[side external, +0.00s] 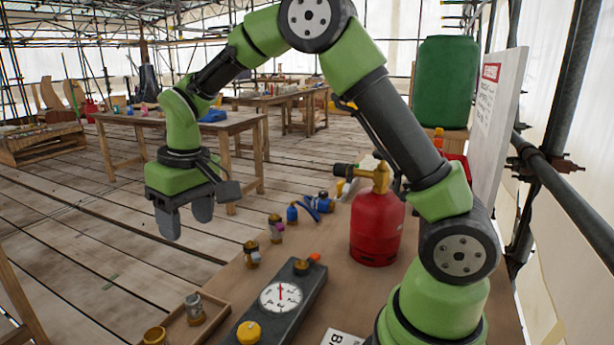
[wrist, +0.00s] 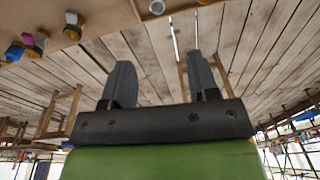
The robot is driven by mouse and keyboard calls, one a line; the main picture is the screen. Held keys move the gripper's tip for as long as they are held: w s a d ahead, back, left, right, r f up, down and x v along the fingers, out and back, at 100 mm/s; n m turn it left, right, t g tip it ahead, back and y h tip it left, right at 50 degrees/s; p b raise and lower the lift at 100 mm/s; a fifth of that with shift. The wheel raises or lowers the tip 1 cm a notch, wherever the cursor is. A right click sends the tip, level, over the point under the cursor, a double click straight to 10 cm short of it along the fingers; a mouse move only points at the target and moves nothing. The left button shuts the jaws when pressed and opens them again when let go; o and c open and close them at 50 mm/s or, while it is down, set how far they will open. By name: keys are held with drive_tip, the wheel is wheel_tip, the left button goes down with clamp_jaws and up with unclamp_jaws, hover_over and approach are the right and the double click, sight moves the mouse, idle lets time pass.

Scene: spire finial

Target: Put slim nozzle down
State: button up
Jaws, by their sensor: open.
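My gripper (side external: 186,218) is open and empty, hanging in the air left of the bench, beyond its edge. In the wrist view both fingers (wrist: 160,63) are spread apart with only floor planks between them. I cannot tell for sure which piece is the slim nozzle. A silver-grey nozzle-like piece (side external: 194,308) stands upright in the shallow wooden tray (side external: 222,318) at the bench's near left; it also shows at the top of the wrist view (wrist: 156,7). A brass piece (side external: 154,336) stands beside it, partly cut off by the frame.
On the bench stand a brass-and-grey fitting (side external: 252,253), a pink-banded fitting (side external: 276,228), blue fittings (side external: 292,213), a dial gauge block (side external: 281,297) and a red gas cylinder (side external: 376,228) with a brass torch head. The air around my gripper is clear.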

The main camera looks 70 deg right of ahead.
drive_tip(key=s+r+m+t+y, duration=0.1)
drive_tip(key=s+r+m+t, duration=0.15)
drive_tip(key=s+r, duration=0.9)
drive_tip(key=s+t, duration=0.3)
drive_tip(key=s, duration=0.7)
drive_tip(key=shift+f+m+y, duration=0.3)
drive_tip(key=shift+f+m, duration=0.05)
drive_tip(key=shift+f, duration=0.05)
drive_tip(key=shift+o, duration=0.3)
